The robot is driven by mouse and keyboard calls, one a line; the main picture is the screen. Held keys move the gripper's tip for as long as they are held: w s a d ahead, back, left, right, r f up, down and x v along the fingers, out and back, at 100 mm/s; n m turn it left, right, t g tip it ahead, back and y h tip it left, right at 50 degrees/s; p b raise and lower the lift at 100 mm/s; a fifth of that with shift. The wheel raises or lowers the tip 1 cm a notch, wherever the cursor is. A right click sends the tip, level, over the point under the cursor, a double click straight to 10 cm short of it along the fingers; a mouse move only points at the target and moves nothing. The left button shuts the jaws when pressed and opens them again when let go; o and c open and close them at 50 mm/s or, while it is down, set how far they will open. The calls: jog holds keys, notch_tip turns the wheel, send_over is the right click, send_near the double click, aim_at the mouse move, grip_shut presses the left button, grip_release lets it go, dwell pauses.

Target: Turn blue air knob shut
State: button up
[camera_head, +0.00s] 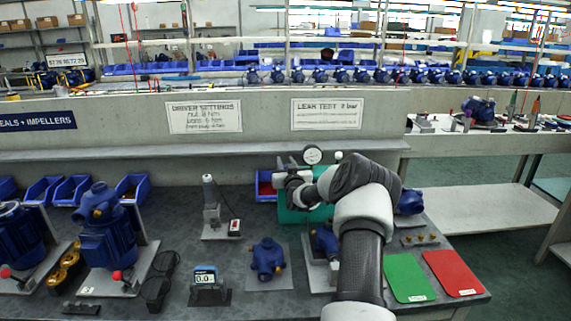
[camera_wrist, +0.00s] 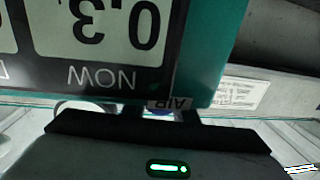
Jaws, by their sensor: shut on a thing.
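Most of the knob is hidden by the gripper body. In the head view the teal unit (camera_head: 291,214) stands at the back of the bench, with my arm reaching in front of it. The unit's display (camera_wrist: 100,25) shows upside down in the wrist view, reading NOW and 0.3.
Blue pumps (camera_head: 267,257) and a small meter (camera_head: 205,284) are on the bench. A green mat (camera_head: 408,279) and a red mat (camera_head: 452,272) lie at the right. A LEAK TEST sign (camera_head: 326,114) hangs behind.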

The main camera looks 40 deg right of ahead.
jog(key=m+g+h, duration=0.1)
jog(key=m+g+h+b, duration=0.1)
jog(key=h, duration=0.1)
jog(key=shift+s+d, duration=0.1)
jog(key=shift+d, duration=0.1)
jog(key=shift+s+d+m+g+h, duration=0.2)
jog(key=shift+d+m+g+h, duration=0.05)
jog(key=shift+m+g+h, duration=0.35)
jog(key=shift+s+d+m+g+h, duration=0.15)
jog(key=shift+d+m+g+h, duration=0.05)
jog(key=shift+m+g+h, duration=0.4)
jog(key=shift+r, duration=0.1)
jog(key=o, duration=1)
jog(key=shift+o, duration=0.2)
jog(key=p+v, duration=0.1)
jog(key=v, duration=1.6)
jog(key=shift+s+f, duration=0.25)
jog(key=shift+s, duration=0.05)
jog(key=shift+a, duration=0.1)
